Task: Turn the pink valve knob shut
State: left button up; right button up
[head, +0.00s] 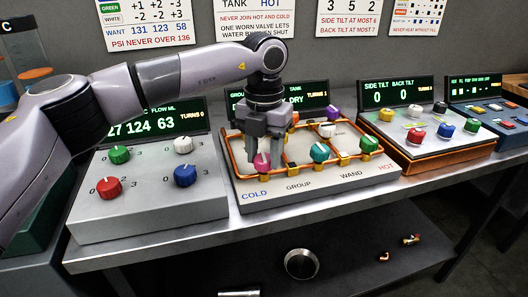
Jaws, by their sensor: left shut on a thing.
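The pink valve knob (262,162) is on the left side of the panel with the orange pipe loop (232,150), above the COLD label. My left gripper (264,150) points down over it from above. Its fingers are shut on the pink knob and hide part of it. My right gripper is not in the head view.
On the same panel are a teal knob (319,152), a white knob (327,130), a green knob (370,144) and a purple knob (334,113). A panel with red (108,187) and blue (185,175) knobs stands left. More panels stand right. A round metal part (300,264) lies on the lower shelf.

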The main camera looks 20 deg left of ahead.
aim_at(264, 157)
pick_arm(q)
jog(key=shift+w+r+n, duration=0.1)
jog(key=shift+r+n, duration=0.05)
jog(key=shift+n, duration=0.45)
jog(key=o, duration=1.1)
jog(key=shift+c, duration=0.2)
notch_tip(264, 157, up, 6)
jog(key=shift+f, duration=0.2)
jog(key=shift+r, duration=0.75)
